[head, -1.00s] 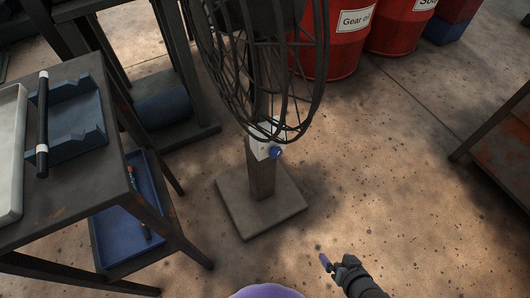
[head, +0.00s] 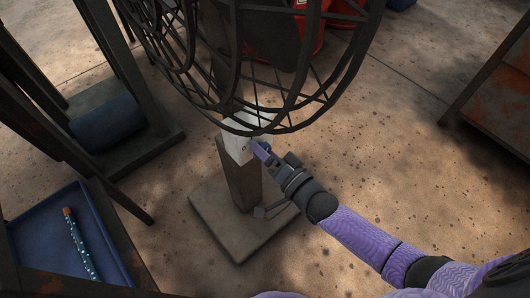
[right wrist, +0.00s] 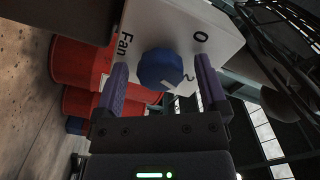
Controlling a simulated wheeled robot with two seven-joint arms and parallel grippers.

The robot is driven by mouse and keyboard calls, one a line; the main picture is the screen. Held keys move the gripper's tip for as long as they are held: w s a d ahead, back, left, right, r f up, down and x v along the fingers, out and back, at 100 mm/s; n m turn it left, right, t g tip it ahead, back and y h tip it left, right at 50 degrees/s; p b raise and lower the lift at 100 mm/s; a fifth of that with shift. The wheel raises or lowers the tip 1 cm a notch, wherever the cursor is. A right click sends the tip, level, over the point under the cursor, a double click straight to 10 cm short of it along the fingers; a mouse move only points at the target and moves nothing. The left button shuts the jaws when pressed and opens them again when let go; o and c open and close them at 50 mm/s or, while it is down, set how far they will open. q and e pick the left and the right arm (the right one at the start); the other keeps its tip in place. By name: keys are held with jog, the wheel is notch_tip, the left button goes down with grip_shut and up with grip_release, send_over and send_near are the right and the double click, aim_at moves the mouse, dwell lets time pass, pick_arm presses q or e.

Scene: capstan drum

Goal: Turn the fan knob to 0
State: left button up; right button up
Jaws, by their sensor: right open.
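The fan's white control box (head: 237,142) sits on the post under the fan cage. In the right wrist view the box (right wrist: 180,20) shows the printed word "Fan" and a "0". The blue faceted fan knob (right wrist: 160,68) sticks out from its face. A small pale mark shows at the knob's edge; I cannot read its setting. My right gripper (head: 258,149) is at the box front. In the right wrist view its purple fingers (right wrist: 162,84) are open, one on each side of the knob, with gaps visible. My left gripper is not in view.
The fan cage (head: 290,100) hangs just above my right gripper. The fan's square base (head: 235,240) stands on the floor. A blue tray (head: 40,245) is on a shelf at lower left. A rusty table (head: 490,110) stands at right. Open floor lies between.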

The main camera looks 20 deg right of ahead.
jog(key=c, duration=1)
grip_shut()
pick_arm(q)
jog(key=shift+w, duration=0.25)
